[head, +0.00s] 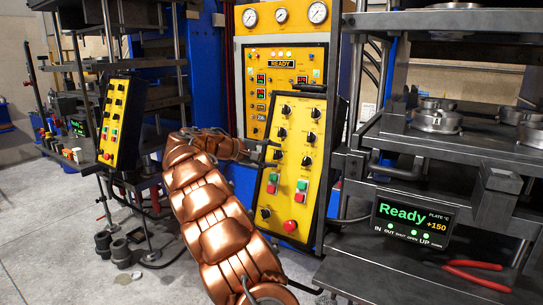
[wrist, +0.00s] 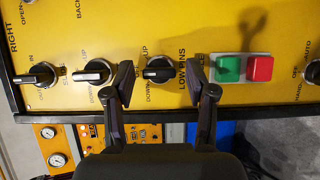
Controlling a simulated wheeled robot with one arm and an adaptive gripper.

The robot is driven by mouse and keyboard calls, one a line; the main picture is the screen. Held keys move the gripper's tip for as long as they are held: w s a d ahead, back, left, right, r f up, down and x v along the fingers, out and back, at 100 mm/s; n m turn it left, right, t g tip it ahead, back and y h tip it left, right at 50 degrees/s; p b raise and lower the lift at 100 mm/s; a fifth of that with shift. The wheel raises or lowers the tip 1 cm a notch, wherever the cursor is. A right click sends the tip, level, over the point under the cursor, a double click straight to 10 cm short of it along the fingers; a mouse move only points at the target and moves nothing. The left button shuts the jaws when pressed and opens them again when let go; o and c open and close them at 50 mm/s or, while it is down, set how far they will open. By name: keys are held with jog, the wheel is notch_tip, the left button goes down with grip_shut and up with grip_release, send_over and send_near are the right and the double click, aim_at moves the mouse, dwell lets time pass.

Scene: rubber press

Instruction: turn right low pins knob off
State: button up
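The low pins knob (wrist: 158,70) is black with a pale pointer line and sits on the yellow control panel (wrist: 240,25). The LOW PINS label (wrist: 183,72) is beside it in the wrist view, with UP and DOWN marks near the knob. My gripper (wrist: 160,77) is open, its two dark fingers on either side of this knob with gaps visible on both sides. I cannot tell how close the fingertips are to the panel face. In the head view, the knob (head: 278,155) is in the panel's left column, at the tips of my gripper (head: 268,153).
Two more knobs (wrist: 95,72) (wrist: 36,75) lie to the left in the wrist view. A green button (wrist: 228,68) and red button (wrist: 260,68) are close right of the right finger. A red emergency button (head: 290,226) is low on the panel. The press (head: 440,150) stands right.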

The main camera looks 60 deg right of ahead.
jog(key=shift+a, duration=0.1)
jog(key=v, duration=1.2)
dwell(0.4)
jog(key=shift+r, duration=0.1)
jog(key=s+a+f+n+t+y+p, duration=0.1)
jog(key=s+a+f+y, duration=0.3)
jog(key=s+a, duration=0.6)
jog(key=s+a+f+n+t+y+p, duration=0.1)
jog(key=s+a+f+y, duration=0.3)
jog(key=s+a+f, duration=0.5)
jog(key=s+a+f+n+t+y+p, duration=0.1)
jog(key=s+a+f+y, duration=0.4)
jog(key=s+a, duration=0.7)
jog(key=a+f+t, duration=0.1)
jog(key=a, duration=1.3)
jog(key=shift+s+a+f+t, duration=0.3)
jog(key=shift+a+f, duration=0.1)
